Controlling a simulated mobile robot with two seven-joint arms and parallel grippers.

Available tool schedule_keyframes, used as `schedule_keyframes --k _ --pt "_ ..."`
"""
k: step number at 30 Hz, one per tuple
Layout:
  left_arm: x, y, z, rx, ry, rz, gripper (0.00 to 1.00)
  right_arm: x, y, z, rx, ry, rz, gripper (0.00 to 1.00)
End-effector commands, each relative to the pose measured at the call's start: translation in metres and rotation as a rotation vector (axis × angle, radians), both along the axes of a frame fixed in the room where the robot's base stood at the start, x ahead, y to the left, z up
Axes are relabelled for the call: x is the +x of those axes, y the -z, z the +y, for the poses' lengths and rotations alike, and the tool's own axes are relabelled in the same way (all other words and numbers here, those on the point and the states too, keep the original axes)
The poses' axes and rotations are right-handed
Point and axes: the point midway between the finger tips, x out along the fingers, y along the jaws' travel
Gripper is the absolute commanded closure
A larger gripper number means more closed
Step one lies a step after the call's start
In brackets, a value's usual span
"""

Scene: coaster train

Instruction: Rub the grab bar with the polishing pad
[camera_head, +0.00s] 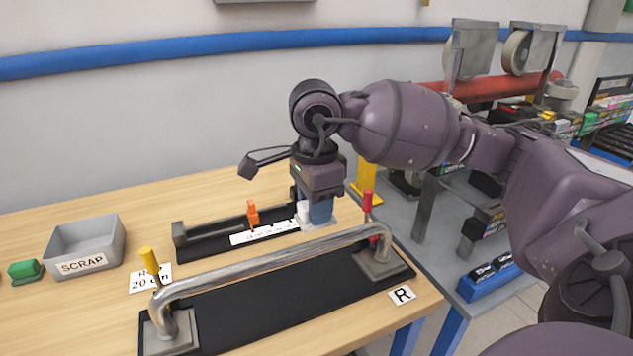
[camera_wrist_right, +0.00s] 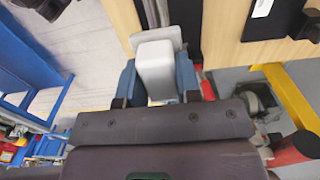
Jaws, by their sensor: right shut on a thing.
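The grab bar (camera_head: 275,262) is a bent metal tube on a black base board, with a metal foot at each end. My right gripper (camera_head: 318,212) points down behind the bar's right half. It is shut on a pale grey block with a flat plate, apparently the polishing pad (camera_wrist_right: 155,68), between blue fingers in the right wrist view (camera_wrist_right: 158,85). The plate's lower edge is close to the bar in the head view; I cannot tell whether they touch. A yellow marker (camera_head: 150,262) and a red marker (camera_head: 368,202) stand at the bar's ends. My left gripper is not in view.
Behind the bar lies a black rail with an orange slider (camera_head: 253,214) and a white scale. A grey SCRAP bin (camera_head: 85,247) and a green block (camera_head: 25,270) stand at left. A wall and blue pipe (camera_head: 180,47) are behind; a cluttered bench is at right.

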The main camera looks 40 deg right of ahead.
Motion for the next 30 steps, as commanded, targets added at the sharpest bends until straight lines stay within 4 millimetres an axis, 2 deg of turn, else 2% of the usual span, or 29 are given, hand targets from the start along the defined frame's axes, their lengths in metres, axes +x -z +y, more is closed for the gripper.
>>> schedule_keyframes --k 1,6,12,19,30 --pt "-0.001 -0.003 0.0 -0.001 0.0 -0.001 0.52 0.0 -0.008 -0.001 0.0 0.001 -0.004 0.91" --pt "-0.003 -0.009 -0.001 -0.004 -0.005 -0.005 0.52 -0.001 -0.024 -0.003 0.0 0.003 -0.004 0.91" --pt "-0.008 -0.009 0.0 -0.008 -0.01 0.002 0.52 -0.002 -0.036 -0.005 0.0 0.006 -0.002 0.91" --pt "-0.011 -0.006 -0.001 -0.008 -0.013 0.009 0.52 -0.002 -0.036 -0.005 0.0 0.006 0.0 0.91" --pt "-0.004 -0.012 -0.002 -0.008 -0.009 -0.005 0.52 -0.002 -0.035 -0.005 0.001 0.0 0.0 0.91"
